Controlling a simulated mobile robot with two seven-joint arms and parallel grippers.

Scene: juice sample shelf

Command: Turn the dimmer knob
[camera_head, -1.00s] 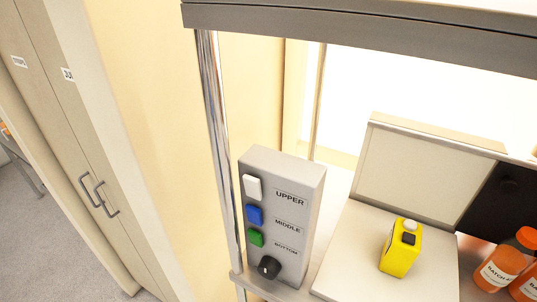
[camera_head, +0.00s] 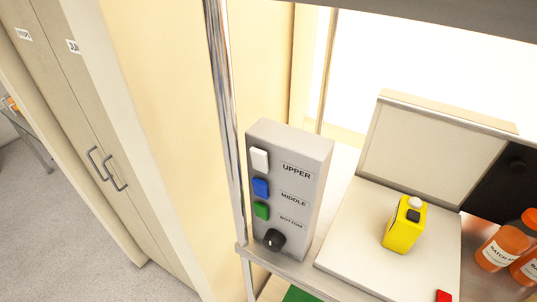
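The dimmer knob (camera_head: 273,239) is black and round, with a light mark on it. It sits low on the front of a grey control box (camera_head: 296,215). Above it on the same face are a green button (camera_head: 261,211), a blue button (camera_head: 261,188) and a white button (camera_head: 259,159), beside labels reading BOTTOM, MIDDLE and UPPER. The box stands at the left end of the shelf, next to a shiny post. Neither of my grippers shows in the head view, and nothing touches the knob.
Orange bottles (camera_head: 500,246) are at the right edge. A red item (camera_head: 443,296) and a green surface (camera_head: 300,294) show at the bottom. A cabinet (camera_head: 75,130) with handles stands at left.

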